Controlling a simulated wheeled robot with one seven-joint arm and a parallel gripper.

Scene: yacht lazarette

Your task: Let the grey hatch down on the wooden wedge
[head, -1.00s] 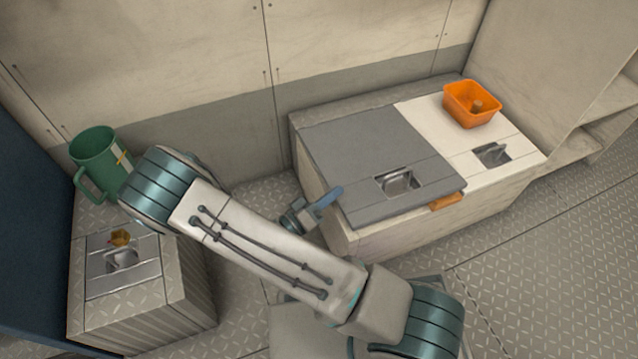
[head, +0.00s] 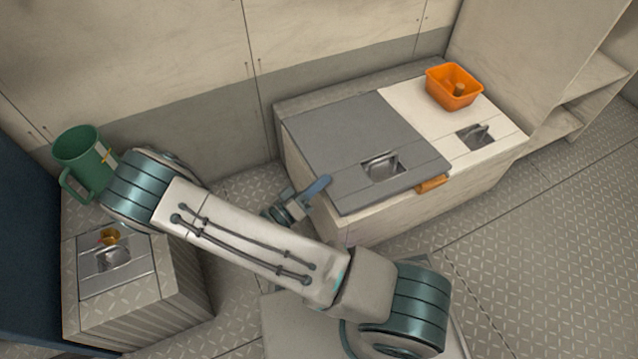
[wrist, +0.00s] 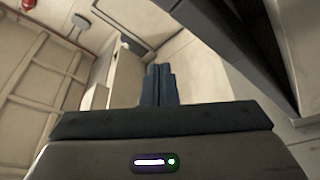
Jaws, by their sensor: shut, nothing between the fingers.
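The grey hatch (head: 345,135) lies nearly flat over the left part of the pale chest. Its front edge sits slightly raised, with a recessed metal handle (head: 383,166) near that edge. The wooden wedge (head: 432,184) sticks out from under the hatch's front edge near its right corner; the rest of it is hidden beneath. My gripper (head: 320,186) is beside the hatch's left edge, near the front left corner, apart from the wedge. Its fingers are together and empty, as the wrist view also shows (wrist: 158,84). Whether it touches the hatch I cannot tell.
A white lid (head: 405,95) beside the hatch carries an orange bin (head: 454,90) with a small object inside. A green mug (head: 84,158) stands on a low metal box (head: 180,275) at left. The tread-plate floor at right (head: 510,250) is clear.

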